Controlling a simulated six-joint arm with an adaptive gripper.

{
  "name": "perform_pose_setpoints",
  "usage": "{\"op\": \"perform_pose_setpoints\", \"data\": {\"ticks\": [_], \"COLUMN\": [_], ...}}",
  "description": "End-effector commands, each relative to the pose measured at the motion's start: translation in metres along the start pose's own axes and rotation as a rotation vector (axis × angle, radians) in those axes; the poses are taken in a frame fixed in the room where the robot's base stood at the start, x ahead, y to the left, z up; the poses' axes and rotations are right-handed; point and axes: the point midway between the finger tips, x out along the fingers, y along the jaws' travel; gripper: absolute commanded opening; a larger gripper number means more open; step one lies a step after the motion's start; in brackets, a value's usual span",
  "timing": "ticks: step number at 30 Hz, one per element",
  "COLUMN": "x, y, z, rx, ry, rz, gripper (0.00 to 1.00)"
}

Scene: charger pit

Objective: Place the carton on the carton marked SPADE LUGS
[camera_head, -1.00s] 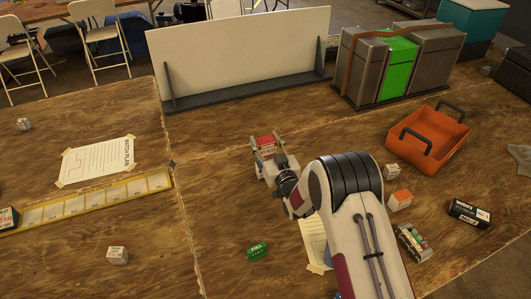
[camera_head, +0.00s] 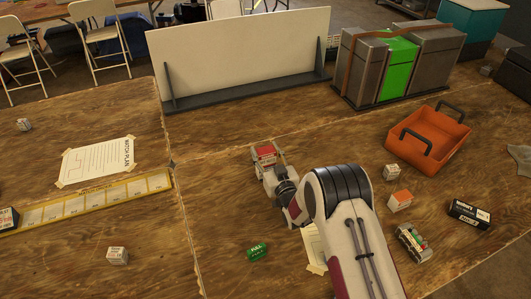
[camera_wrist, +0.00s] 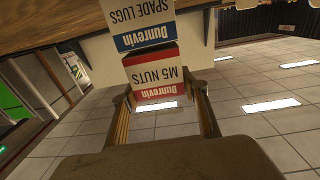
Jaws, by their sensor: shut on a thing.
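My gripper (camera_head: 267,163) is shut on a red-and-white carton (camera_head: 264,152) left of my arm in the head view. The upside-down wrist view shows this carton (camera_wrist: 156,80), marked M5 NUTS, between the two fingers (camera_wrist: 158,88). The carton marked SPADE LUGS (camera_wrist: 140,24), white with a blue band, adjoins it on the table side in the wrist view. The held carton appears directly over it, roughly aligned. I cannot tell whether they touch. The gripper mostly hides the SPADE LUGS carton in the head view.
A white upright panel (camera_head: 240,60) stands behind on the wooden table. An orange tray (camera_head: 428,140), small cartons (camera_head: 399,200) and a black box (camera_head: 469,214) lie to the right. A green can (camera_head: 257,251) lies in front.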

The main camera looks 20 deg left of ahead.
Motion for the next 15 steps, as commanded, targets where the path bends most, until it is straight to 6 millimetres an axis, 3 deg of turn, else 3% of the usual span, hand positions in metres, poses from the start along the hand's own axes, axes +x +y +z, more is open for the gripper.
{"op": "perform_pose_setpoints", "data": {"ticks": [15], "x": [0.0001], "y": [0.0000], "z": [0.0056], "rx": [0.000], "ry": [0.001], "rz": [0.000], "gripper": [0.19]}}
